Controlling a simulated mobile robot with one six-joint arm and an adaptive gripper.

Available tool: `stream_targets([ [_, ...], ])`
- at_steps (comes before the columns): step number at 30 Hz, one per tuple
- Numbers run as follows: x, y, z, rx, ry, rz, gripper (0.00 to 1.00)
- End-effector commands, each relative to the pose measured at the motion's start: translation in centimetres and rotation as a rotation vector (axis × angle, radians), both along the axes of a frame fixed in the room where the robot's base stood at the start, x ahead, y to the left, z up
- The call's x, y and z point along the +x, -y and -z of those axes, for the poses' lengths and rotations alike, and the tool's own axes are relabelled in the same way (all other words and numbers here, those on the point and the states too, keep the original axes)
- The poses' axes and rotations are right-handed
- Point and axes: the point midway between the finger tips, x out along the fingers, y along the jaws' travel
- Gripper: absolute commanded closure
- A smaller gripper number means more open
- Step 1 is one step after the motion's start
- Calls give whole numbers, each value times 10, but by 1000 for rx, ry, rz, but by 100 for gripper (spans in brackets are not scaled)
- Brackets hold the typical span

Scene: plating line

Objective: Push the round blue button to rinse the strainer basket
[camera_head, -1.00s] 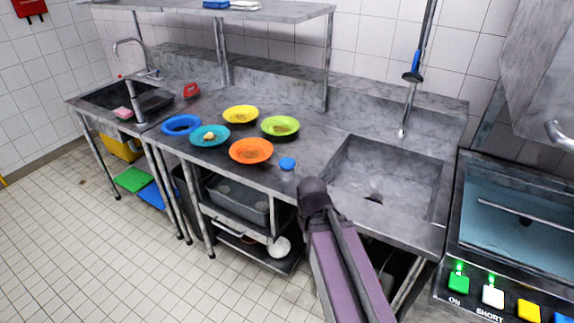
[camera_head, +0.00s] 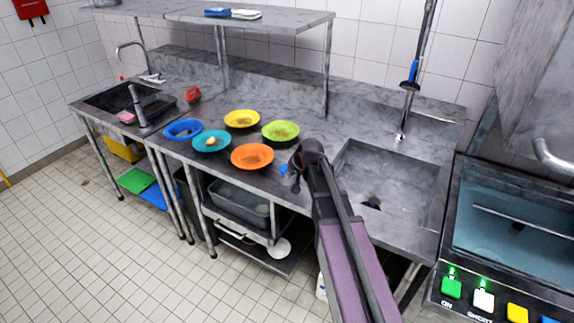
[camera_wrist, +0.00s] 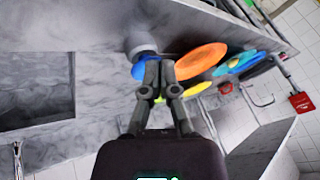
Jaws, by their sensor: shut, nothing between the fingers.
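A round blue button (camera_head: 284,169) sits on the steel counter, right of the orange plate; my gripper partly covers it. In the wrist view the blue button (camera_wrist: 138,71) shows just left of my fingertips, beside a grey round base. My gripper (camera_head: 296,180) is shut and empty, with its fingertips (camera_wrist: 161,65) close together at the button. I cannot tell whether they touch it. A dark round strainer or drain (camera_head: 371,204) lies at the bottom of the right sink; I cannot tell whether it is the strainer basket.
Orange (camera_head: 252,156), green (camera_head: 281,131), yellow (camera_head: 242,119), teal (camera_head: 211,141) and blue (camera_head: 183,129) dishes stand left of the button. A machine panel with square green (camera_head: 451,288), white and yellow buttons is at the right. A hanging spray hose (camera_head: 412,75) is behind the sink.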

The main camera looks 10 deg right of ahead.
Motion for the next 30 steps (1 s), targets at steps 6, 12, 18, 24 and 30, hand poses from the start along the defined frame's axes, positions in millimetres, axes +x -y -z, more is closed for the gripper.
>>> stream_targets([
  [6,68,7,-35,91,119,76,100],
  [12,100,12,-52,145,187,123,100],
  [18,110,14,-57,162,209,139,100],
  [24,109,14,-57,162,209,139,100],
  [30,109,14,-56,161,209,138,100],
])
